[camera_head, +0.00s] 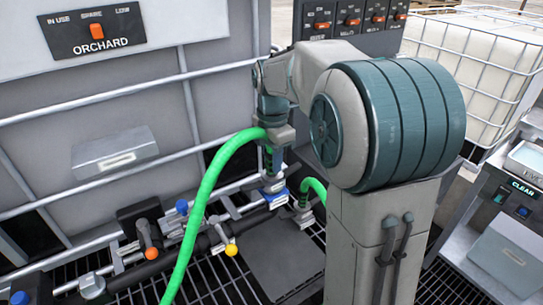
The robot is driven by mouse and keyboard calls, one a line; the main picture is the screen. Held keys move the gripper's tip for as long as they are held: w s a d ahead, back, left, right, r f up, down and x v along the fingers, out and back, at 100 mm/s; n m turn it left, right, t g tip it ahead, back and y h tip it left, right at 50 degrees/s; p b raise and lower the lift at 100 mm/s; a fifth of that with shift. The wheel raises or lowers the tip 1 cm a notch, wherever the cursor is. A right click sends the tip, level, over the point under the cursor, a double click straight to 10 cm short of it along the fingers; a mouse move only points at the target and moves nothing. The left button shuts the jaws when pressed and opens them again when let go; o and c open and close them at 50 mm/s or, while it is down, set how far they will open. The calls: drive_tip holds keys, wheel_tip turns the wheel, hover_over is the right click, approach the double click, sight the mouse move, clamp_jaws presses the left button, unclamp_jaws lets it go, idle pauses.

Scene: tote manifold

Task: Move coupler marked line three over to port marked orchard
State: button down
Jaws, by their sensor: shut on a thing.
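My gripper (274,160) points down at the centre, partly hidden by my arm. It is shut on the coupler (270,183) at the end of a green hose (207,185), which arcs down to the left. The coupler is at the manifold, close to a blue part; I cannot tell whether it is seated or free. No line marking on it is readable. A dark panel marked ORCHARD (95,47), with an orange switch, is on the tote at upper left. I cannot tell which port belongs to it.
A dark manifold pipe with a blue knob (182,206), an orange-tipped handle (150,253) and a yellow-tipped handle (231,249) runs along the grating. Another green hose (314,187) is right of my gripper. A caged white tote (480,60) stands at right.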

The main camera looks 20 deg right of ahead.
drive_tip(key=shift+f, duration=0.15)
drive_tip(key=c, duration=1.1)
unclamp_jaws()
wheel_tip(320, 180, up, 14)
drive_tip(key=shift+f, duration=0.1)
